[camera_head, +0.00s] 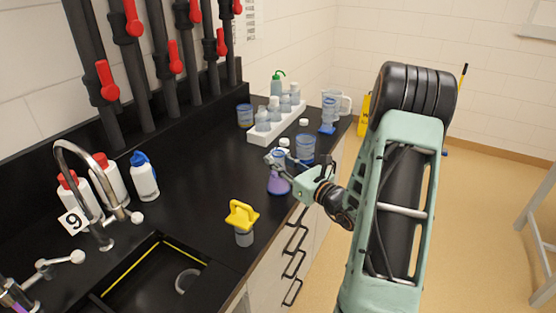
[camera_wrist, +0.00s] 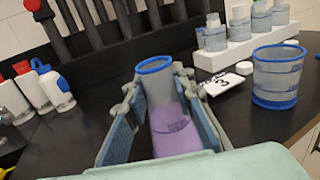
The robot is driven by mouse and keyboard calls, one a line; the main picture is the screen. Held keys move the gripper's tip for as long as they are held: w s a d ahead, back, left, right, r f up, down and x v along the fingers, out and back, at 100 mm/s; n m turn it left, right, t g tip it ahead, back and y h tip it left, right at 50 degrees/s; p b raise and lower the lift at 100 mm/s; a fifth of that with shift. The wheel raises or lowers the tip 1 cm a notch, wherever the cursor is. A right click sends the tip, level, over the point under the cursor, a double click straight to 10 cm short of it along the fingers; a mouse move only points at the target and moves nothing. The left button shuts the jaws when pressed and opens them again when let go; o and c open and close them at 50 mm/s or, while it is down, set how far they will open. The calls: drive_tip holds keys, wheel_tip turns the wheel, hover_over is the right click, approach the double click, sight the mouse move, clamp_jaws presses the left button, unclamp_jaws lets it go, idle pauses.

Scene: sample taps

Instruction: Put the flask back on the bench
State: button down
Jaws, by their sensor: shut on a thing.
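The flask (camera_wrist: 173,110) has a blue rim, clear upper walls and purple liquid in its lower part. In the wrist view it stands roughly upright between the two fingers of my gripper (camera_wrist: 163,115), which is shut on it. In the head view the purple lower part of the flask (camera_head: 278,184) shows below my gripper (camera_head: 284,165), over the black bench (camera_head: 190,185) near its front edge. I cannot tell whether its base touches the bench. Its base is hidden in the wrist view by my gripper's body.
A blue-rimmed beaker (camera_head: 305,148) stands just behind the flask. A white rack (camera_head: 276,126) of bottles is farther back. A yellow-topped jar (camera_head: 243,225) stands front left, beside the sink (camera_head: 150,285). White bottles (camera_head: 144,180) stand by the tap. The bench middle is clear.

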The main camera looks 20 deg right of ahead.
drive_tip(key=shift+f, duration=0.1)
drive_tip(key=c, duration=1.7)
unclamp_jaws()
drive_tip(key=shift+o, duration=0.2)
drive_tip(key=b+v, duration=0.1)
drive_tip(key=v, duration=1.1)
